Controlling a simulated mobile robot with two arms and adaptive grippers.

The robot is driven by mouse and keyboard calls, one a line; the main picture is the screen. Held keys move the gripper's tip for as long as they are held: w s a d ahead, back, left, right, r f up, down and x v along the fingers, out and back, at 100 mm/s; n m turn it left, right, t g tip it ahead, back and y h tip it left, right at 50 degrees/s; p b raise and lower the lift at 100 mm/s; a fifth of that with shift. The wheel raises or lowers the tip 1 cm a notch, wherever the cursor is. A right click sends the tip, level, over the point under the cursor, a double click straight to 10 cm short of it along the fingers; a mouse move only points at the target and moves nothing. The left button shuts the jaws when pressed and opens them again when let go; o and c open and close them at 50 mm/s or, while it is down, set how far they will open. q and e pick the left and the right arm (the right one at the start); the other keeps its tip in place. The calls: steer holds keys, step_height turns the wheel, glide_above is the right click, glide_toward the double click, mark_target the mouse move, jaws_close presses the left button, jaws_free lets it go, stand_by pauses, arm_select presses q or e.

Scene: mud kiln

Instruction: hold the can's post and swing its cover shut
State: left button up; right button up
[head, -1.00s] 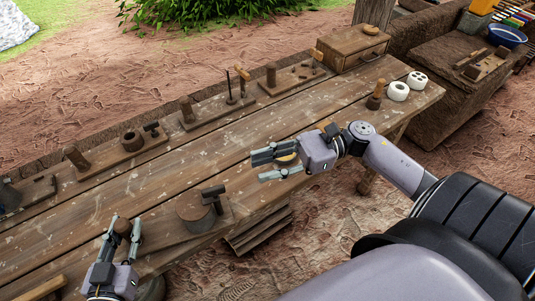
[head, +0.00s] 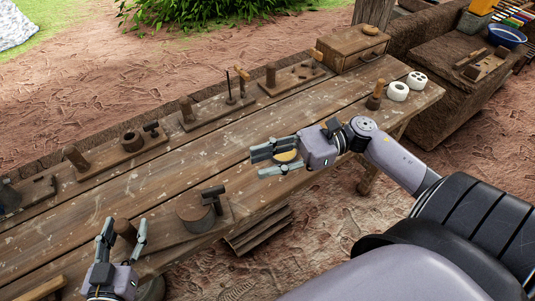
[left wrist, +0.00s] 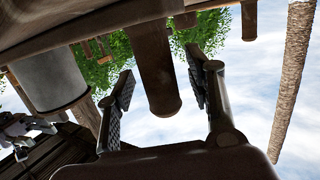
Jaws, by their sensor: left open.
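The can (head: 194,214) is a dark, squat cylinder on a wooden base board (head: 172,240) at the bench's near edge. A dark piece with a crossbar (head: 212,196) stands at its right; I cannot tell how the cover sits. The brown wooden post (head: 125,230) rises at the board's left end. My left gripper (head: 124,230) is open, with a finger on either side of the post. In the left wrist view the post (left wrist: 155,70) shows between the spread fingers, with gaps, and the grey can (left wrist: 50,80) is at left. My right gripper (head: 267,162) is open, right of the can.
A yellowish round thing (head: 287,156) shows between my right fingers; I cannot tell whether they touch it. Several wooden boards with posts line the bench's back edge. A wooden box (head: 352,48) and two white pieces (head: 398,91) are at the far right. The mid-bench is clear.

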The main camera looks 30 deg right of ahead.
arm_select(q)
steer(key=v, duration=1.2)
steer(key=shift+s+f, duration=0.1)
